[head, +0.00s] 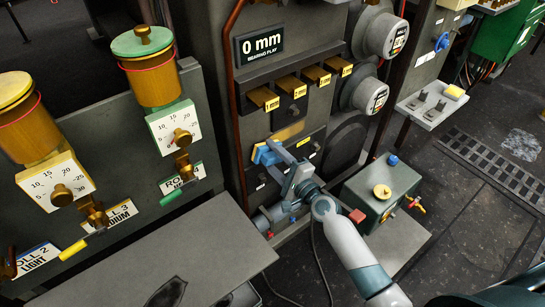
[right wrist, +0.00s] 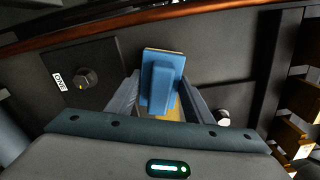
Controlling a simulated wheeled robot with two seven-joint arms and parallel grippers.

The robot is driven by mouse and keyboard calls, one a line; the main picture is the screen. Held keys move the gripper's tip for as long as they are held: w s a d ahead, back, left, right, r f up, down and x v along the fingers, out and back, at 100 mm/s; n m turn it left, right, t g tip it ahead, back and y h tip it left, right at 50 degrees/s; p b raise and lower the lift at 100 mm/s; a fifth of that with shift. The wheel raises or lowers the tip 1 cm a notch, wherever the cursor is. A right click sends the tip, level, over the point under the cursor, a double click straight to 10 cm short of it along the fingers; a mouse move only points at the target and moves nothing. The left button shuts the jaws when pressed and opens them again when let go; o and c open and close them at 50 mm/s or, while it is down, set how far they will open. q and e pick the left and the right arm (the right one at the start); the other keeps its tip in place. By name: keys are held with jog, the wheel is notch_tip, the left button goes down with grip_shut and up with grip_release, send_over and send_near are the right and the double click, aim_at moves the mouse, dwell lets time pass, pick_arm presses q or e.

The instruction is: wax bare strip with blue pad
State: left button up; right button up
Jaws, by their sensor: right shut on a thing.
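My right gripper (head: 276,160) is at the front of the grey machine, below the row of brass-fronted drawers. It is shut on the blue pad (head: 264,155), with one finger on each side of the pad's raised grip. In the right wrist view the blue pad (right wrist: 162,80) is between the fingers, against or very near the dark panel; contact cannot be told. A brass-yellow strip (head: 289,131) shows on the panel just above the pad. A yellow patch (right wrist: 174,112) also shows beside the pad in the wrist view. The pad hides part of the panel. My left gripper is out of view.
A sign (head: 262,44) reads "0 mm". The drawers (head: 263,97) stick out above my gripper. A green-grey box (head: 381,195) with knobs stands to the right. A grey bench (head: 190,255) lies in front at left. A dark knob (right wrist: 86,79) is on the panel.

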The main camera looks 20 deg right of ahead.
aim_at(280, 137)
jog(key=shift+w+a, duration=0.2)
jog(key=shift+w, duration=0.35)
jog(key=shift+w+d+b, duration=0.25)
jog(key=shift+d+b, duration=0.1)
jog(key=shift+d, duration=0.5)
jog(key=shift+w+d+b, duration=0.25)
jog(key=shift+d+b, duration=0.1)
jog(key=shift+d, duration=0.45)
jog(key=shift+w+d+b, duration=0.35)
jog(key=shift+d+b, duration=0.1)
jog(key=shift+d, duration=0.35)
jog(key=shift+w+d+b, duration=0.3)
jog(key=shift+d+b, duration=0.1)
jog(key=shift+d, duration=0.4)
